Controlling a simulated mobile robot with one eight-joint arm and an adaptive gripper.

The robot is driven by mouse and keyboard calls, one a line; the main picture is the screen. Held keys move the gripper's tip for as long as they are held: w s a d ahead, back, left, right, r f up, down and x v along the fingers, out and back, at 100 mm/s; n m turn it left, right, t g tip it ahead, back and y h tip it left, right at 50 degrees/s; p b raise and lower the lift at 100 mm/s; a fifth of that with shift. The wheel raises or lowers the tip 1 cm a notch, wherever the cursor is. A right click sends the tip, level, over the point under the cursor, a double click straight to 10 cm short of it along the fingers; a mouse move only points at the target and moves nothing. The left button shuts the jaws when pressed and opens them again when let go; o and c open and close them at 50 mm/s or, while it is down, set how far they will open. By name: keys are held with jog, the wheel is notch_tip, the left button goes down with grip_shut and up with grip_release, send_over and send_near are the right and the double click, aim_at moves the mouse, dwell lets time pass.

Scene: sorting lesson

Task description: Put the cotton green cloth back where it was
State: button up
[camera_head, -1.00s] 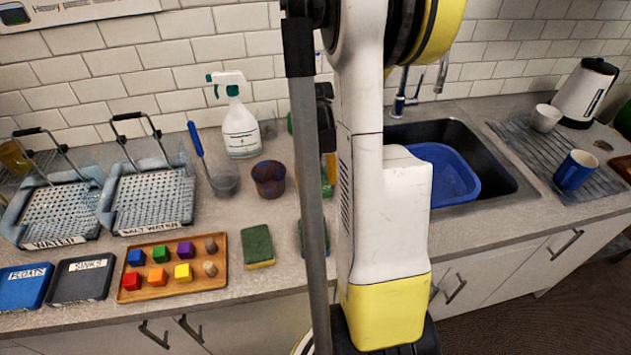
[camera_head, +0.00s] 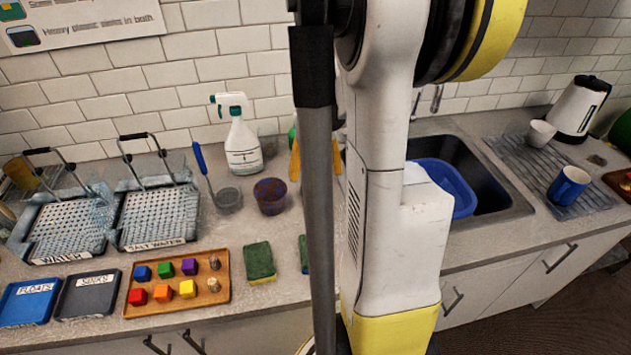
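I cannot clearly make out a green cloth in view. A green thing (camera_head: 303,254), mostly hidden behind my arm, lies on the counter's front and could be a cloth or a sponge. A small bit of green (camera_head: 292,136) also shows at the back, left of my arm. Two slanted orange-yellow pieces show on either side of the grey pole, over the back of the counter. They may be my gripper's fingers, but my arm hides what joins them. Whether the gripper is open or holds anything cannot be seen.
A green sponge (camera_head: 259,262), a wooden tray (camera_head: 206,300) of coloured blocks, blue (camera_head: 28,302) and dark (camera_head: 87,296) trays and two wire-handled baskets fill the left. A spray bottle (camera_head: 242,147) and dark cup (camera_head: 270,197) stand behind. A blue basin (camera_head: 452,186) sits in the sink.

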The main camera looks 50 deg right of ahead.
jog(key=shift+r, duration=1.05)
jog(key=a+r+n+t, duration=0.3)
jog(key=a+r+n, duration=0.1)
jog(key=a, duration=1.1)
jog(key=s+a+r+n+t, duration=0.1)
jog(key=a+r+n+t, duration=0.3)
jog(key=a, duration=1.2)
jog(key=shift+a+r, duration=0.2)
jog(key=shift+r, duration=0.1)
jog(key=shift+s, duration=0.1)
